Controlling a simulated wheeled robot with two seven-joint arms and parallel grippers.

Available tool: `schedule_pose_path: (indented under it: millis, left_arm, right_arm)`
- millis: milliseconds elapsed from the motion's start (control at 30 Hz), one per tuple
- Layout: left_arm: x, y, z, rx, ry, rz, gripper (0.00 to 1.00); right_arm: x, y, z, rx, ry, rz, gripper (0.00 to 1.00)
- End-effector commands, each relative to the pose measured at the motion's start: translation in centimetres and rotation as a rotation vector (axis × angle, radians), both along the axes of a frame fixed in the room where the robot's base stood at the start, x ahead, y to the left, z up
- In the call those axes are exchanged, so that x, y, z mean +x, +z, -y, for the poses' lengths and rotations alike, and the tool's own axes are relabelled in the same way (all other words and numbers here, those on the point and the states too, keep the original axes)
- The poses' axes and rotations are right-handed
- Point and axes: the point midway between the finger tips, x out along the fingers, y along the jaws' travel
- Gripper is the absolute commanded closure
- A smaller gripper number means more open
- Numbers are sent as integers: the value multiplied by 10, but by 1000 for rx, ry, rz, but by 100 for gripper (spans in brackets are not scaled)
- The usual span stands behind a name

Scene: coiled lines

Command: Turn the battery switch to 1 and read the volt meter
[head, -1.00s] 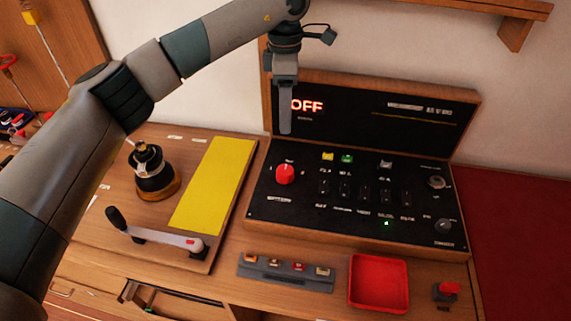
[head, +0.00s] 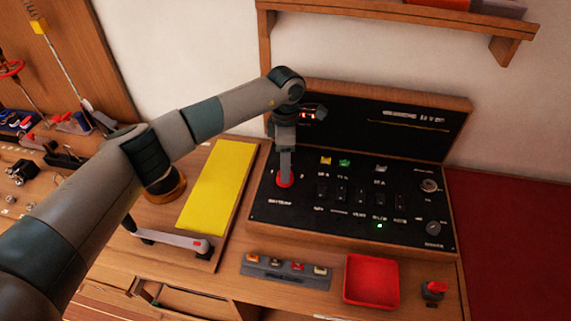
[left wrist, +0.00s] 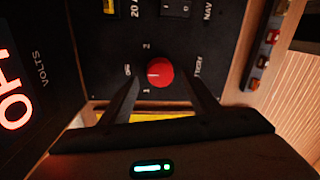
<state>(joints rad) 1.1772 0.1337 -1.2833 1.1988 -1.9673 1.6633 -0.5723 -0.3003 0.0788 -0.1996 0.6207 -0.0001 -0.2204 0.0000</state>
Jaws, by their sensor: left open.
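The battery switch, a round red knob, shows in the left wrist view (left wrist: 160,72) and partly in the head view (head: 285,183). Labels 1 and 2 are printed around it. My left gripper (head: 286,176) points down at the knob. In the left wrist view its open fingers (left wrist: 163,88) are on either side of the knob's near edge; I cannot tell whether they touch it. The volt meter display (left wrist: 14,108) has glowing red characters and the word VOLTS beside it. In the head view my arm covers most of the display. My right gripper is not in view.
The black panel (head: 345,215) has several rocker switches and a green light. In front are a grey strip (head: 285,270), a red tray (head: 371,280) and a small red-topped control (head: 433,290). A yellow mat (head: 218,187) and a crank handle (head: 172,239) lie left. A shelf hangs above.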

Motion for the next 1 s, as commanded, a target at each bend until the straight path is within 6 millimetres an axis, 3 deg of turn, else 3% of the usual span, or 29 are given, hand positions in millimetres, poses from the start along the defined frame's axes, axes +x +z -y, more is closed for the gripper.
schedule_pose_path:
  millis: [300,633,800,1000]
  left_arm:
    - [-2,-28,0,0,-1,-1,44]
    - [-2,-31,0,0,-1,1,44]
    - [-2,-31,0,0,0,1,82]
    - [-2,-31,0,0,2,1,85]
  right_arm:
    - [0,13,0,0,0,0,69]
    - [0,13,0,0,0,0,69]
    - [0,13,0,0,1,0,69]
    - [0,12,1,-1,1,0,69]
